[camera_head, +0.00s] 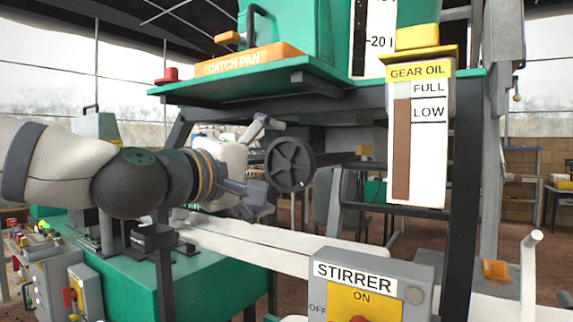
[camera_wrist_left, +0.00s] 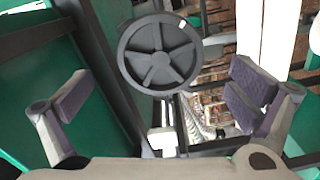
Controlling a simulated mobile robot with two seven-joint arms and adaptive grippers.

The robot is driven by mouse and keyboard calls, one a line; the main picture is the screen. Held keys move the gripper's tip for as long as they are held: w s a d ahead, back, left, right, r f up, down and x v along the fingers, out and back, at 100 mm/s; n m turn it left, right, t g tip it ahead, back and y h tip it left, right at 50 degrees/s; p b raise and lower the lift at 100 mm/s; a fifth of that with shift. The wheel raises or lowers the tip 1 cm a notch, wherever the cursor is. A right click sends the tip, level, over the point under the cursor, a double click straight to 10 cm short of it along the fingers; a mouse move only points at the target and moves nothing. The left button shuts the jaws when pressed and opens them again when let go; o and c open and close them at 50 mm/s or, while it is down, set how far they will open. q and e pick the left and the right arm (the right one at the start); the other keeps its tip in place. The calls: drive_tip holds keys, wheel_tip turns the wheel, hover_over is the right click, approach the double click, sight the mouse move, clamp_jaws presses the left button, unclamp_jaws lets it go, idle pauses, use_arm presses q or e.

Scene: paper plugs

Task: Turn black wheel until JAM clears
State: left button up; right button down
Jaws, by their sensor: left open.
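The black wheel (camera_head: 290,164) is a spoked disc on a shaft under the green machine top in the head view. It also shows in the left wrist view (camera_wrist_left: 158,62), at top centre, with a small white mark on its upper right rim. My left gripper (camera_head: 262,160) is just left of the wheel, its fingers spread above and below it in the head view. In the left wrist view the open fingers (camera_wrist_left: 160,98) stand left and right, with the wheel beyond them and a gap between. No JAM label is readable. My right gripper is not in view.
An orange-labelled catch pan (camera_head: 250,60) sits on the green shelf above. An oil gauge board (camera_head: 428,150) hangs right of the wheel. A stirrer switch box (camera_head: 402,275) stands in front, lower right. A green-topped bench (camera_head: 115,278) and grey control boxes (camera_head: 55,275) are at left.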

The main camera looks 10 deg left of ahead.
sight(286, 165)
use_arm(q)
drive_tip(key=shift+x, duration=0.85)
drive_tip(key=shift+b+x, duration=0.4)
drive_tip(key=shift+x, duration=0.8)
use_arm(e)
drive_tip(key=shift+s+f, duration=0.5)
use_arm(q)
drive_tip(key=shift+c, duration=0.2)
drive_tip(key=c, duration=1.1)
drive_tip(key=shift+c, duration=0.2)
